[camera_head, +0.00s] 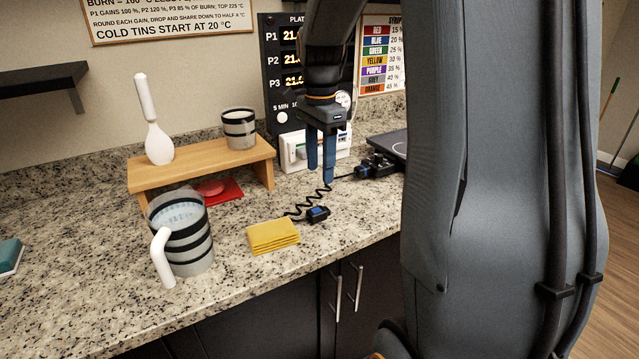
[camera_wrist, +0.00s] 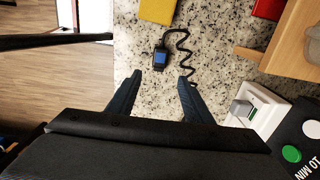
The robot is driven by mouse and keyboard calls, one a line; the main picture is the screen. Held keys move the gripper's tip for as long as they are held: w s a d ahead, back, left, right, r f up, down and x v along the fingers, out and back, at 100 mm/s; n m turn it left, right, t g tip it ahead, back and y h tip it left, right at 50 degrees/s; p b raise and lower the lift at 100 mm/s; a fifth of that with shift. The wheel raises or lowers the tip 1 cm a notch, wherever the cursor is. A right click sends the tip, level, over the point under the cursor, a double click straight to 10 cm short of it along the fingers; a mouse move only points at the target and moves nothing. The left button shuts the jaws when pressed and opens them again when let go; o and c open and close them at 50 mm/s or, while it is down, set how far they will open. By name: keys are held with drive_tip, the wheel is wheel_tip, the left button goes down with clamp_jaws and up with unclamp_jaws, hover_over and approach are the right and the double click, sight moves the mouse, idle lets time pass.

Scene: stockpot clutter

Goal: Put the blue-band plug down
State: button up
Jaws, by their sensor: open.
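The blue-band plug (camera_head: 318,214) is a small black plug with a blue band. It lies on the granite counter beside the yellow cloth, with a coiled black cord running from it. In the wrist view the plug (camera_wrist: 161,58) lies ahead of the fingers, apart from them, with its cord curling to the right. My gripper (camera_head: 321,180) is open and empty. It points down above the counter, behind the plug and in front of the white socket box. In the wrist view its two blue fingers (camera_wrist: 160,90) are spread, with bare counter between them.
A folded yellow cloth (camera_head: 272,236) and a striped pot with a white handle (camera_head: 186,238) stand to the left. A wooden shelf (camera_head: 200,165) holds a striped cup. A white socket box (camera_head: 296,152) stands at the back. More black plugs (camera_head: 378,165) lie right of my gripper.

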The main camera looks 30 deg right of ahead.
drive_tip(key=s+a+f+n, duration=0.3)
drive_tip(key=s+a+n, duration=0.1)
drive_tip(key=s+n, duration=0.1)
drive_tip(key=s+a+f+n, duration=0.4)
drive_tip(key=s+a+n, duration=0.1)
drive_tip(key=n, duration=0.1)
drive_tip(key=s+a+f+n+t, duration=0.1)
drive_tip(key=s+a+f+n, duration=0.3)
drive_tip(key=s+n, duration=0.1)
drive_tip(key=shift+s+a+n, duration=0.1)
drive_tip(key=shift+a+n, duration=0.25)
drive_tip(key=shift+n, duration=0.45)
